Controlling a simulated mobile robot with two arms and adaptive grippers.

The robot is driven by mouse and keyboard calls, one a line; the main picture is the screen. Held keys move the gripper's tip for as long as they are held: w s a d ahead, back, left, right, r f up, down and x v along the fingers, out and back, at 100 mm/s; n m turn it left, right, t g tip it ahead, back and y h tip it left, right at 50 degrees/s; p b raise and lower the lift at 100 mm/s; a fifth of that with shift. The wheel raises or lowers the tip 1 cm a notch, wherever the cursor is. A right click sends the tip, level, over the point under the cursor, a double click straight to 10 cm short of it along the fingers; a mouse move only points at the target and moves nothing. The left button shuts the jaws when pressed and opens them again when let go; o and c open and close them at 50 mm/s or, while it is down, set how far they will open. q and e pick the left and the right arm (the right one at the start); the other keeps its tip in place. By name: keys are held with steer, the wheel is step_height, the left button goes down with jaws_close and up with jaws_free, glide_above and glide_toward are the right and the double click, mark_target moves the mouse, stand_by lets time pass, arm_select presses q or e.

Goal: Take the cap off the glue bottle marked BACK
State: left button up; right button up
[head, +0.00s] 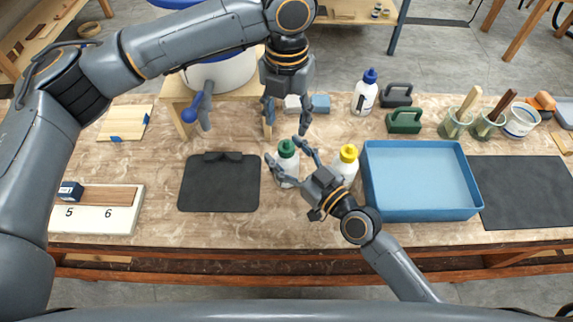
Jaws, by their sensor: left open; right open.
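A white bottle with a green cap (287,148) stands upright near the middle of the table. A white bottle with a yellow cap (348,152) stands to its right, partly behind my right gripper. A white bottle with a blue cap (365,93) stands farther back. I cannot read BACK on any of them. My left gripper (286,128) points down, open, just above and behind the green cap. My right gripper (284,149) is open, with its fingers spread on either side of the green-capped bottle's upper part. I cannot tell whether they touch it.
A blue tray (420,212) lies to the right and a dark mat (220,184) to the left. Green and black clamp-like blocks (404,121) and cups with sticks (456,125) stand at the back right. A numbered board (95,218) lies at the front left.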

steer(key=shift+w+a, duration=0.1)
steer(key=shift+w, duration=0.05)
steer(key=c, duration=0.5)
jaws_close()
steer(key=shift+f, duration=0.15)
